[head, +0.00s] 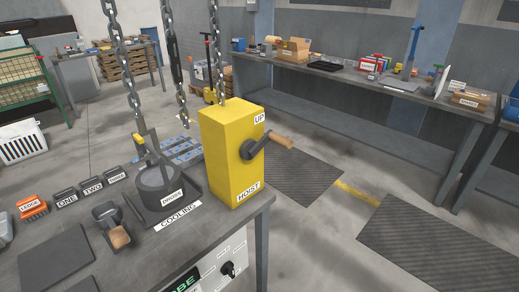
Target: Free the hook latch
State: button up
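The hook (148,145) appears to hang at the lower end of a chain (122,60), just above a round dark pot (157,184) labelled DROSS. Yellowish bars by the hook look like the pot's bail. The latch is too small to make out, so I cannot tell whether it is caught. The pot stands on a dark plate marked COOLING. A yellow box (226,155) labelled HOIST and UP stands right of the pot, with a crank and wooden handle (281,142) on its right side. My gripper is not in view.
The near bench (210,237) also holds a dark tool with a wooden grip (119,237), an orange bin (32,208) and small bins marked ONE and TWO. More chains hang near the hoist. A long cluttered bench (330,80) runs behind; floor mats (300,175) lie between.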

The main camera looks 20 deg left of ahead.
aim_at(138, 141)
jog(key=u, duration=1.7)
jog(key=k, duration=0.1)
jog(key=u, duration=0.05)
